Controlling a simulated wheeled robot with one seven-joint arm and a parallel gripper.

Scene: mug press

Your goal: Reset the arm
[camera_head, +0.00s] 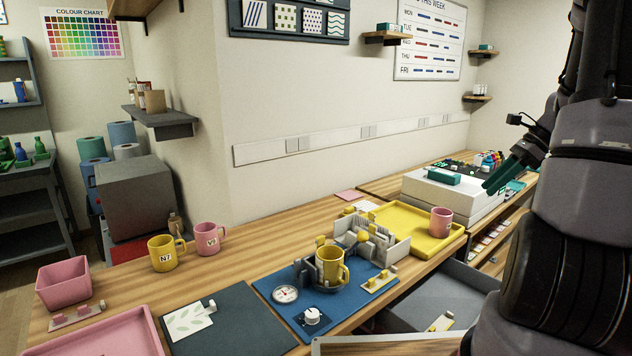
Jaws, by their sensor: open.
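My arm is folded up at the right of the view. My gripper (503,175) hangs at the arm's left side, its teal fingers pointing down and left over the far end of the workbench. It is open, and I see nothing between the fingers. A yellow mug (331,270) sits in the mug press (357,250) on a blue mat (273,287). A pink mug (440,222) stands on a yellow tray (398,217). A yellow mug marked N7 (160,258) and another pink mug (206,243) stand upright on the bench at the left.
A white machine (452,197) stands on the bench below and left of my gripper. An open grey drawer (440,298) juts out in front. A pink bin (63,283), a pink tray (105,335) and a dark mat (232,325) fill the near left. Wall shelves hang above.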

